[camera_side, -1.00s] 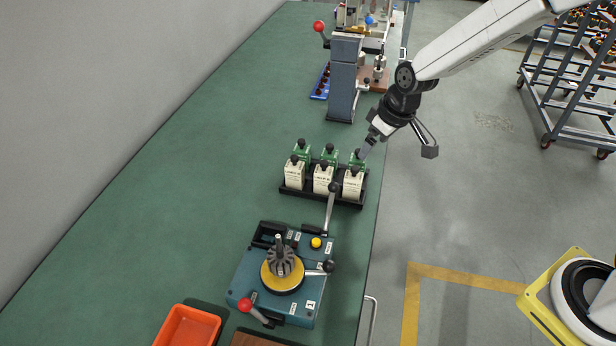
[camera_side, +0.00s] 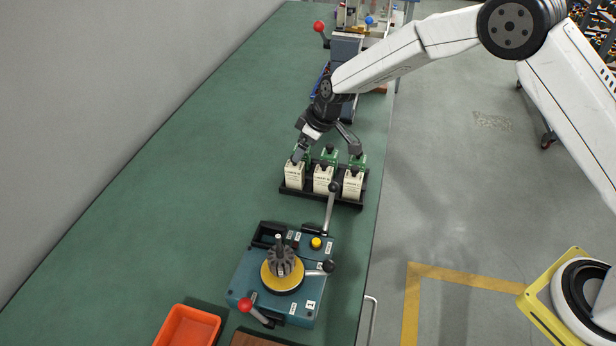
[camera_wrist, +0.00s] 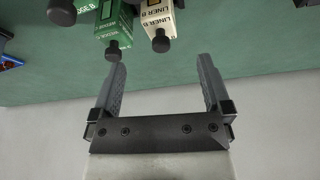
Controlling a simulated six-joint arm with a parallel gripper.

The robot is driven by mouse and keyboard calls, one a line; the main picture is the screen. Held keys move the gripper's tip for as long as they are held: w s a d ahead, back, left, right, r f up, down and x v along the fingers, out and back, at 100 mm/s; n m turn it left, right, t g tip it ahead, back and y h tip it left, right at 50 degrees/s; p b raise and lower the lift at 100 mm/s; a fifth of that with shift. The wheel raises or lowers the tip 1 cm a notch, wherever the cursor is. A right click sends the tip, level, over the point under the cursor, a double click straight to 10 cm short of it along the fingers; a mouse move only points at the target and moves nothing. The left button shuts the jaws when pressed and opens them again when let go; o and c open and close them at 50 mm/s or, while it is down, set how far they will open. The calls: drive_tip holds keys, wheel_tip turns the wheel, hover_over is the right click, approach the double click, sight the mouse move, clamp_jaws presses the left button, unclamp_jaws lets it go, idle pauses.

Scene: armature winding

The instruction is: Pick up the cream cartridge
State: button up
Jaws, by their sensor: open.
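Three cream cartridges stand in the front row of a black rack on the green bench: a left one (camera_side: 294,176), a middle one (camera_side: 323,179) and a right one (camera_side: 352,184). Each has a dark knob on top. In the wrist view my gripper (camera_wrist: 163,80) is open and empty. A cream cartridge labelled LINER (camera_wrist: 160,18) shows beyond the fingertips, its knob pointing toward the gap. Contact cannot be told.
Green cartridges (camera_side: 328,154) stand behind the cream ones; one also shows in the wrist view (camera_wrist: 113,22). The black rack (camera_side: 318,197) holds them. A winding fixture (camera_side: 280,272) with levers stands in front. An orange bin (camera_side: 187,327) is at the front. The bench left of the rack is clear.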

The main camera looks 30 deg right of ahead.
sight(295, 172)
drive_tip(key=shift+x, duration=1.25)
drive_tip(key=shift+f, duration=0.1)
drive_tip(key=shift+x, duration=2.5)
clamp_jaws()
